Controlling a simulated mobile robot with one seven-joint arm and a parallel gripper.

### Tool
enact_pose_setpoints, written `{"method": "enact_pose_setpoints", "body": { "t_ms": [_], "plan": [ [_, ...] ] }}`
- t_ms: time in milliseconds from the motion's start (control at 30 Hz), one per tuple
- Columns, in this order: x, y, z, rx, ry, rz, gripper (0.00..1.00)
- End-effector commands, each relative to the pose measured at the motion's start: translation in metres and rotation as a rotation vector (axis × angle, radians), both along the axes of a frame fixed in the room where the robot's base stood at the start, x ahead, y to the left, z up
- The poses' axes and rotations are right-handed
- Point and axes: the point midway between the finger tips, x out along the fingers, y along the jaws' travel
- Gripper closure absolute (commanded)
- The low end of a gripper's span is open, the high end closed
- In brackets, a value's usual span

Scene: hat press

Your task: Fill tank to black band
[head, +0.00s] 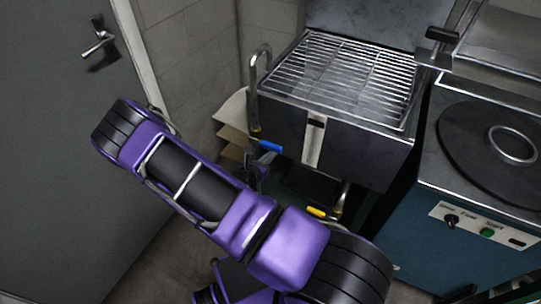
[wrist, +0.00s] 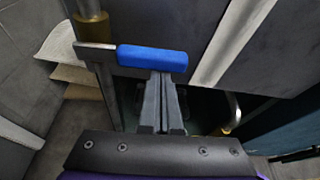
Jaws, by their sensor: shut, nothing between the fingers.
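A steel tank (head: 300,130) with a wire grid on top stands at the wall in the head view. A pale upright strip (head: 313,145) runs down its front, with a small black band (head: 317,122) near the top. I cannot make out a water level. A valve with a blue lever (head: 270,147) is on the pipe at the tank's left; the lever (wrist: 153,58) lies crosswise in the wrist view. My gripper (wrist: 162,76) is shut and empty, its tips right at the lever's lower edge; contact is unclear. A yellow lever (head: 317,212) is under the tank.
A bent spout pipe (head: 253,90) rises at the tank's left corner. Several tan sheets (head: 232,135) are stacked beside it. A blue machine (head: 450,235) with a round black plate and knobs stands at right. A grey door (head: 60,150) is at left.

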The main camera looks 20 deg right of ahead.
Motion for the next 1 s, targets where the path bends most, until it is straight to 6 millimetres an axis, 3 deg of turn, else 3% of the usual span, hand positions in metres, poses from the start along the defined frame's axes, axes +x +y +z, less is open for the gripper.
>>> {"method": "enact_pose_setpoints", "body": {
  "t_ms": [367, 1000],
  "plan": [
    [0.0, -0.001, 0.018, -0.097, 0.12, 0.001, 1.0],
    [0.007, 0.005, 0.063, -0.441, 0.562, 0.0, 1.0]
  ]
}}
